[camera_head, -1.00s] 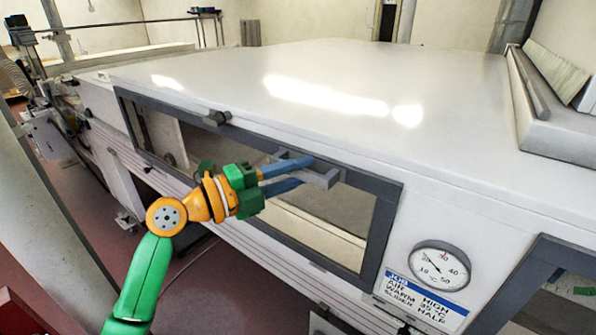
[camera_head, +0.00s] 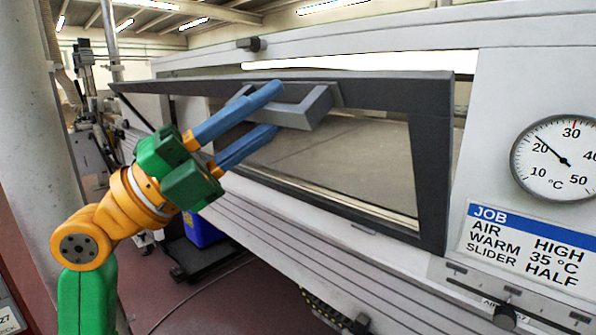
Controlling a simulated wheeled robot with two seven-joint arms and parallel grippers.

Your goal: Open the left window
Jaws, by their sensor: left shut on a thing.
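The left window (camera_head: 432,160) is a dark grey framed pane in the white side wall of the tunnel. Its top edge stands out from the wall, with a gap between it and the opening's upper edge. A narrow gap also shows along its right side. The grey bracket handle (camera_head: 318,108) is on the window's upper bar. My left gripper (camera_head: 279,108), with blue fingers, is shut on this handle, one finger above and one below its bar. Part of the handle is hidden behind the fingers. My right gripper is not in view.
A dark latch (camera_head: 251,44) sits on the wall above the opening. A round dial (camera_head: 562,158), a job card (camera_head: 530,245) and a slider knob (camera_head: 505,316) are at the right. A blue bin (camera_head: 203,230) stands below the tunnel. A pale column (camera_head: 35,130) rises at the left.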

